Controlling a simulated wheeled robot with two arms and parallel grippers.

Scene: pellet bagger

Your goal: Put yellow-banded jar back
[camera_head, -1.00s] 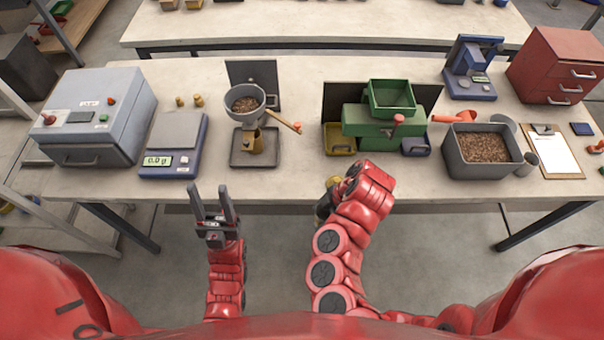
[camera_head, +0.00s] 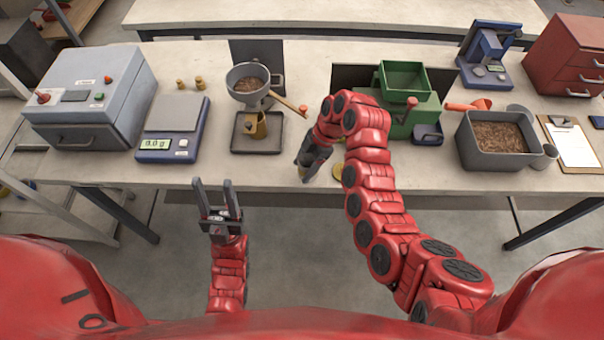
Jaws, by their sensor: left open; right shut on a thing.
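My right gripper (camera_head: 308,168) points down and left at the front edge of the bench, in front of the green machine. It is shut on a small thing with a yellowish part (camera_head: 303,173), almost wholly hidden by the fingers. It looks like the yellow-banded jar, but its band and shape cannot be made out. My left gripper (camera_head: 213,192) is open and empty, its fingers pointing up, in front of the bench edge and below the funnel stand.
On the bench (camera_head: 290,172) are a grey box machine (camera_head: 85,100), a scale (camera_head: 172,125), small brass weights (camera_head: 190,84), a funnel (camera_head: 249,84) over a tray (camera_head: 256,148), a green machine (camera_head: 404,85) and a pellet bin (camera_head: 495,150).

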